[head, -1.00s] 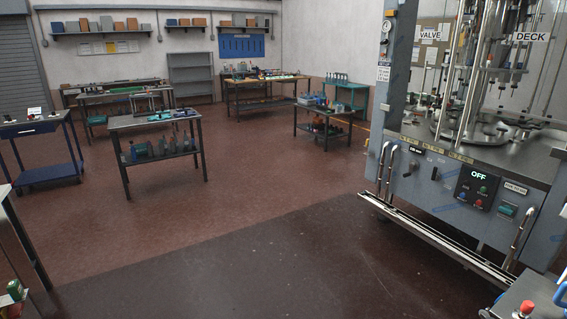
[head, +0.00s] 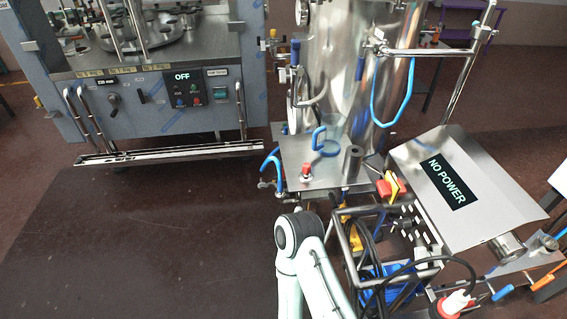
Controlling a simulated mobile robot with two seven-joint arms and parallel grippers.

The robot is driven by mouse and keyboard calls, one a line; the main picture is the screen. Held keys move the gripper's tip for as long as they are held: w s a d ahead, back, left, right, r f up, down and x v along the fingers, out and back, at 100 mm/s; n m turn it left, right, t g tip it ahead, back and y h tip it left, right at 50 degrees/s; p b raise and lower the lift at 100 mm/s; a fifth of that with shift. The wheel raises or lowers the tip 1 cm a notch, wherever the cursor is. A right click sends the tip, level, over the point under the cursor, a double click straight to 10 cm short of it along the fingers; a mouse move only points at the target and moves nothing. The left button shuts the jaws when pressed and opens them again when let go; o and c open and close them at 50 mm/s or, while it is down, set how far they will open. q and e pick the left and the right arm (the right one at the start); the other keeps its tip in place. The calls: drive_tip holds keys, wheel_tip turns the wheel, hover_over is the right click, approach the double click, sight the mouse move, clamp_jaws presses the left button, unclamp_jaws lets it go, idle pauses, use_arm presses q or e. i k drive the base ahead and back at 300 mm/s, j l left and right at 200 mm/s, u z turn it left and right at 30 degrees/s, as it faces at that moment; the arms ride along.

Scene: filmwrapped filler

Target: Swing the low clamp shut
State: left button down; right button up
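A tall steel tank (head: 345,60) stands on a wheeled frame at the centre right, with pipes and fittings on its left side. Blue-handled fittings (head: 270,162) sit low at the left edge of the small steel shelf (head: 305,172). I cannot tell which fitting is the low clamp, or whether it is open or shut. A pale link of my own arm rises at the bottom centre, in front of the frame. Neither of my grippers shows in the head view.
The filling machine (head: 160,105) reads OFF at the left, with a steel rail (head: 170,152) along its front. A panel (head: 447,184) reads NO POWER at the right. Hoses and a red plug (head: 452,305) crowd the frame's lower part. Floor at lower left is clear.

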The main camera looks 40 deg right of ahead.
sight(270, 184)
drive_tip(key=i+j+z, duration=0.1)
drive_tip(key=i+z, duration=0.35)
drive_tip(key=i, duration=1.15)
drive_tip(key=i+l+z, duration=0.1)
drive_tip(key=i+z, duration=0.35)
drive_tip(key=i, duration=0.2)
drive_tip(key=i+j+z, duration=0.15)
drive_tip(key=i+z, duration=0.35)
drive_tip(key=i, duration=0.15)
drive_tip(key=u, duration=0.5)
drive_tip(key=i+u, duration=0.15)
drive_tip(key=u, duration=0.35)
drive_tip(key=l+u, duration=0.15)
drive_tip(key=u, duration=8.7)
